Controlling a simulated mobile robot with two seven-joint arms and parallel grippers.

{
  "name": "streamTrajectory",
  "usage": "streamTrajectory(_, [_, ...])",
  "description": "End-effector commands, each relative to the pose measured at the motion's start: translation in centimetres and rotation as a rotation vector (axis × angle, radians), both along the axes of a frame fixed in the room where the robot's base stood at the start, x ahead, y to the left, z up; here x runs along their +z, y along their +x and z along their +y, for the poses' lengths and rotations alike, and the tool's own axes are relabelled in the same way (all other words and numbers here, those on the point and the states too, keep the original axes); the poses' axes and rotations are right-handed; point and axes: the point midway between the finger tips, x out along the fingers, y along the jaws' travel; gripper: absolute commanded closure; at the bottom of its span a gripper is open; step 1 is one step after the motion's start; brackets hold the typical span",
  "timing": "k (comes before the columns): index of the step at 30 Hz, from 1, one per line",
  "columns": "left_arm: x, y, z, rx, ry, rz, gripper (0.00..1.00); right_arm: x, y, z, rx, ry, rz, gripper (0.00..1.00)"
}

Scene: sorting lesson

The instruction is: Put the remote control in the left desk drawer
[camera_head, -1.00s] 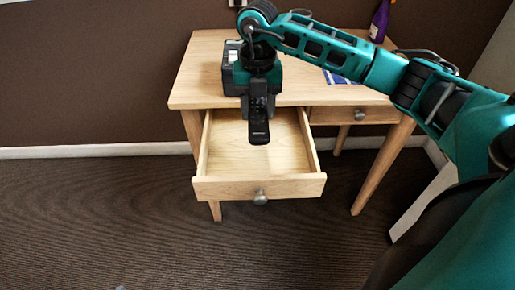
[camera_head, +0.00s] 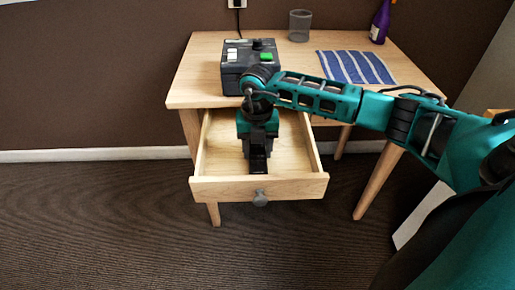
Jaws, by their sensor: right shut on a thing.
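The left desk drawer (camera_head: 222,189) is pulled open and shows a pale wooden inside. My right gripper (camera_head: 258,150) points down over the drawer and is shut on the black remote control (camera_head: 258,168). The remote hangs upright, with its lower end within the drawer's outline. The gripper hides most of the remote. I cannot tell whether the remote touches the drawer bottom. My left gripper is not in view.
My right arm crosses the desk's right front. The floor left of the desk is clear.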

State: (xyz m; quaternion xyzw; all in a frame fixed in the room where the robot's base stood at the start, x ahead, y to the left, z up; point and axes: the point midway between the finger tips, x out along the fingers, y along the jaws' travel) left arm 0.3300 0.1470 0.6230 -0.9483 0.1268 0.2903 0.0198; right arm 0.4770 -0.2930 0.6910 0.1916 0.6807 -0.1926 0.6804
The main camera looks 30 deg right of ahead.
Motion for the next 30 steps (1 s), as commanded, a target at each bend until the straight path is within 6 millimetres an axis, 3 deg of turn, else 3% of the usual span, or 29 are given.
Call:
streamTrajectory(7, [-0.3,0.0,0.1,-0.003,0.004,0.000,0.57,-0.3,0.0,0.0,0.000,0.000,0.000,0.84])
streamTrajectory(8, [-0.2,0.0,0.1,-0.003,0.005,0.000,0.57,-0.2,0.0,0.0,0.000,0.000,0.000,0.49])
streamTrajectory(15, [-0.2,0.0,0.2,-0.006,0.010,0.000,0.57,-0.2,0.0,0.0,0.000,0.000,0.000,0.26])
streamTrajectory(23, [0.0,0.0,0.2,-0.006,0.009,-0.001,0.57,0.0,0.0,0.0,0.000,0.000,0.000,0.26])
streamTrajectory(26, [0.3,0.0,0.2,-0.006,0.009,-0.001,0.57,0.9,0.1,0.0,0.001,0.001,-0.003,0.26])
streamTrajectory(30, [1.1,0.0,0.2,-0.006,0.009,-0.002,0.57,3.5,0.1,0.0,0.001,0.000,-0.004,0.26])
